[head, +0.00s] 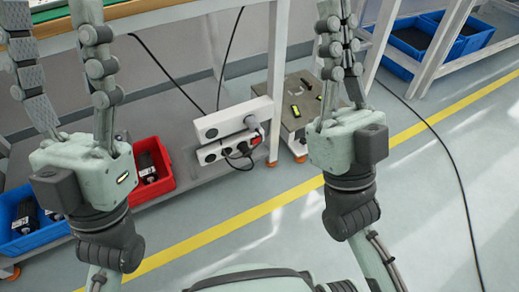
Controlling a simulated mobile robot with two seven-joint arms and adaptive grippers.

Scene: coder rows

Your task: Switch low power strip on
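The low power strip (214,153) is a white bar with round sockets. It is mounted low at the right end of the bench's lower shelf. A small red switch (255,141) shows near its right end, and dark plugs and cables cover part of its face. Another white strip (209,128) sits just above it. My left gripper (48,14) is at the upper left with its fingers spread wide and empty, well left of the strip. My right gripper (338,12) is right of the strip, with its fingers close together and nothing visible between them. Neither touches the strip.
A red bin (168,183) and a blue bin (64,228) with dark devices stand on the lower shelf. Bench legs (277,75) and a small metal platform (291,92) are by the strip. Blue crates (398,62) stand back right. The floor in front is open.

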